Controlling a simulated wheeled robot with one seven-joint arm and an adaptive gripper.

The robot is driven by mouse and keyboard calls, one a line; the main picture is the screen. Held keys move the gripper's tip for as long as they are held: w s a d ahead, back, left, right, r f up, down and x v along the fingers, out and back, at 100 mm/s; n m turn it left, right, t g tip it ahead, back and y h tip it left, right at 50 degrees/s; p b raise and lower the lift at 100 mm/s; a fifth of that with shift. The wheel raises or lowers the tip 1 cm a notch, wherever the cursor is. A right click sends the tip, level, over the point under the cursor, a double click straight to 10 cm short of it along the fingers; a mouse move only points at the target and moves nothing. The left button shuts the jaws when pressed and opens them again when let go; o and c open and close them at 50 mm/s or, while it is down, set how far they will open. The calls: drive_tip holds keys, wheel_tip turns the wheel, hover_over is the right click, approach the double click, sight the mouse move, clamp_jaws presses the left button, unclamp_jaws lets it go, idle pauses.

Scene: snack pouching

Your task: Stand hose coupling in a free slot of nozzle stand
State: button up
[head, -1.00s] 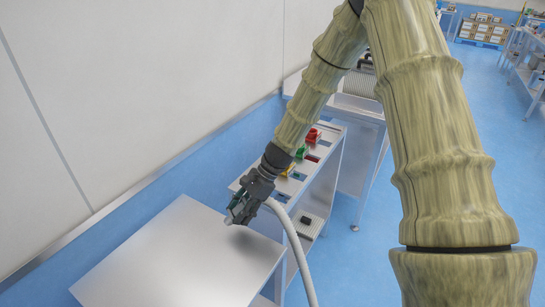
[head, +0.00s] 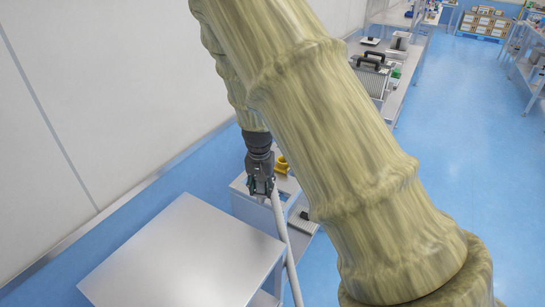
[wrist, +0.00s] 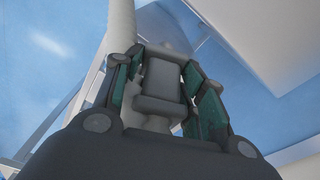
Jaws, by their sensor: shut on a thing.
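My gripper (head: 261,190) hangs fingers down near the front end of the nozzle stand (head: 288,185). It is shut on the hose coupling, which the head view mostly hides. In the wrist view, a grey coupling body (wrist: 160,82) sits between the green-padded fingers of my gripper (wrist: 168,90). A white hose (head: 284,235) runs down from beside the gripper toward the floor; it also shows in the wrist view (wrist: 121,25). A yellow piece (head: 282,165) stands on the stand behind the gripper. My arm hides most of the stand and its slots.
A bare metal table (head: 185,255) stands in front and left of the gripper. A dark item (head: 304,215) lies on a lower shelf. A bench with a ribbed case (head: 371,75) stands farther back. Blue floor is open to the right.

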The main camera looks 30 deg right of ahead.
drive_tip(key=w+d+r+n+t+p, duration=0.2)
drive_tip(key=w+d+r+n+t, duration=0.1)
drive_tip(key=d+r, duration=0.3)
drive_tip(key=shift+r+n+t+h, duration=0.3)
drive_tip(key=shift+r+n, duration=0.15)
drive_tip(key=shift+n, duration=0.45)
drive_tip(key=shift+w, duration=0.1)
drive_tip(key=shift+b, duration=0.3)
wheel_tip(320, 180, down, 11)
drive_tip(key=b, duration=1.1)
drive_tip(key=shift+f, duration=0.2)
idle(0.4)
drive_tip(key=shift+a+f+b, duration=0.15)
drive_tip(key=shift+f+b, duration=0.2)
drive_tip(key=shift+b, duration=0.05)
idle(1.1)
drive_tip(key=o, duration=0.9)
